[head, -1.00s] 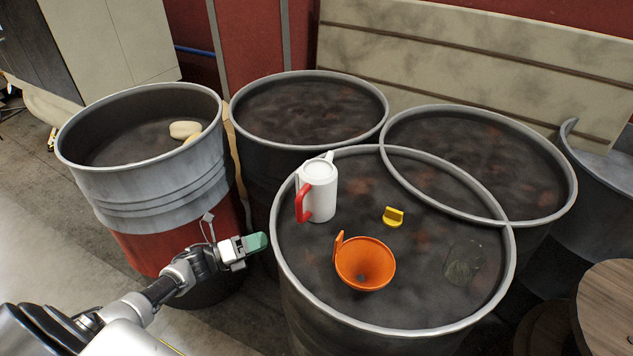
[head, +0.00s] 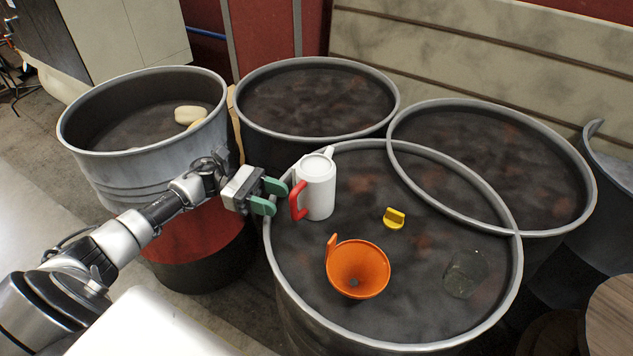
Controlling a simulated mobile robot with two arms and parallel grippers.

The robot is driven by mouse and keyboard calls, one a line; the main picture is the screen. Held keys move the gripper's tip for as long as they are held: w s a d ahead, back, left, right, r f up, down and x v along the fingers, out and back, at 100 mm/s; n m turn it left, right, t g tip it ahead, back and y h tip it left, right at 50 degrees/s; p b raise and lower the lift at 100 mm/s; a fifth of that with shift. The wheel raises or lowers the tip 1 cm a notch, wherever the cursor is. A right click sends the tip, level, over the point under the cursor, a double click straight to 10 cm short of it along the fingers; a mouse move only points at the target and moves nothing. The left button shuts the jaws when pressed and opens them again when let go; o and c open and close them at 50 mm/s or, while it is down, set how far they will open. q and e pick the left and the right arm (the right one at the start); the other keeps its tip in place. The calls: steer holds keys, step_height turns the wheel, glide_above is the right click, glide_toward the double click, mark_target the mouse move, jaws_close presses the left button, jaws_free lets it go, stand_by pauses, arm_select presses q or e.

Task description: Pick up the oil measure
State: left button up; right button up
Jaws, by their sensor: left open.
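The oil measure (head: 319,188) is a white jug with a spout at the top and a red handle (head: 296,201) on its left side. It stands upright on the front drum's dark top, near the left rim. My left gripper (head: 275,197) is just left of the red handle, over the drum's rim. Its two green-tipped fingers are apart, with nothing seen between them. The fingertips point at the handle; whether they touch it I cannot tell. My right gripper does not show.
The front drum (head: 402,343) also carries an orange funnel (head: 357,270), a yellow cap-like piece (head: 394,218) and a clear glass (head: 465,273). Its raised rim surrounds them. More drums stand behind and at left; the left one (head: 150,165) holds pale rounded objects (head: 190,115).

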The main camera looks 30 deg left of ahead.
mark_target(314, 187)
arm_select(q)
steer(key=shift+d+r, duration=0.1)
steer(key=shift+d, duration=0.75)
steer(key=shift+w+d+p, duration=0.15)
steer(key=shift+d+p, duration=0.1)
steer(key=shift+p, duration=0.1)
steer(key=shift+d+p, duration=0.35)
steer(key=d+p, duration=0.1)
steer(key=d, duration=0.1)
steer(key=d+p, duration=0.1)
steer(key=shift+w+d, duration=0.2)
steer(key=shift+d, duration=0.35)
steer(key=shift+a+f, duration=0.1)
steer(key=shift+f, duration=0.1)
jaws_close()
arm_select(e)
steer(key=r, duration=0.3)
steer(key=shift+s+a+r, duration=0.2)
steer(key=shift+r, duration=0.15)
